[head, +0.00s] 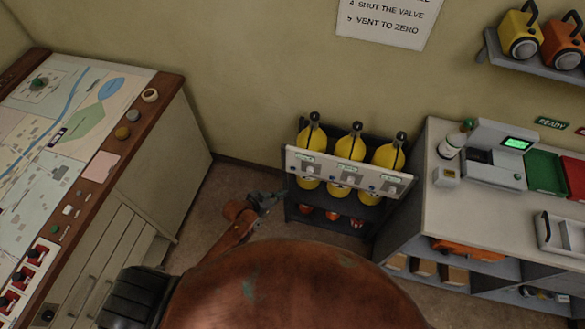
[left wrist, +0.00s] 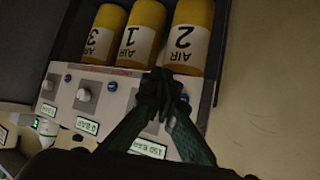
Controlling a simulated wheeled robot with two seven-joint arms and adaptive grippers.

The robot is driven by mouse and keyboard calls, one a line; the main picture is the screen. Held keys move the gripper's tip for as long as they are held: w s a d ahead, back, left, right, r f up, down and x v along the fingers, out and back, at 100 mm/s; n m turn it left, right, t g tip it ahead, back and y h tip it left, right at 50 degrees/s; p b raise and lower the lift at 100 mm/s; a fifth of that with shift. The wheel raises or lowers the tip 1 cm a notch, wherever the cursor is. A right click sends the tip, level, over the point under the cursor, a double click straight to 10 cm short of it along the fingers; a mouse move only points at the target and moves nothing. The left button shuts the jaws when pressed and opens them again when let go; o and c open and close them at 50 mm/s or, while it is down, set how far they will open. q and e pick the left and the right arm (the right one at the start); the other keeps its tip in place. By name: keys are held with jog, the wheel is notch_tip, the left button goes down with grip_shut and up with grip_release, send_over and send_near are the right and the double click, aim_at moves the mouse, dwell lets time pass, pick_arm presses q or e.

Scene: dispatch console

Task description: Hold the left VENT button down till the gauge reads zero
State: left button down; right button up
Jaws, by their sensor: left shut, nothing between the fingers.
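The white panel (head: 292,160) stands in front of three yellow air cylinders in a dark rack (head: 290,205). In the left wrist view it carries knobs, blue buttons and green-lit gauges. My left gripper (head: 277,197) is shut and empty at the panel's left end. In the left wrist view its fingertips (left wrist: 162,88) are at the section below cylinder AIR 2 (left wrist: 185,35) and cover part of it. A blue button (left wrist: 184,97) shows right beside the fingertips; contact cannot be told. The gauge (left wrist: 150,149) there appears to read 150 BAR. The middle gauge (left wrist: 88,127) reads 0 BAR. My right gripper is not in view.
A map console (head: 110,150) stands at the left. A counter (head: 470,210) with a scale-like device (head: 490,155) and green and red trays is at the right. A wall sign (head: 385,20) lists steps. Floor (head: 235,180) is clear between console and rack.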

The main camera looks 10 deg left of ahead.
aim_at(293, 169)
pick_arm(q)
jog(key=shift+w, duration=0.2)
jog(key=w+b, duration=0.4)
jog(key=w, duration=0.4)
jog(key=shift+w+d, duration=0.2)
jog(key=shift+w, duration=0.05)
dwell(0.9)
jog(key=shift+w, duration=0.1)
dwell(0.5)
jog(key=shift+w, duration=0.35)
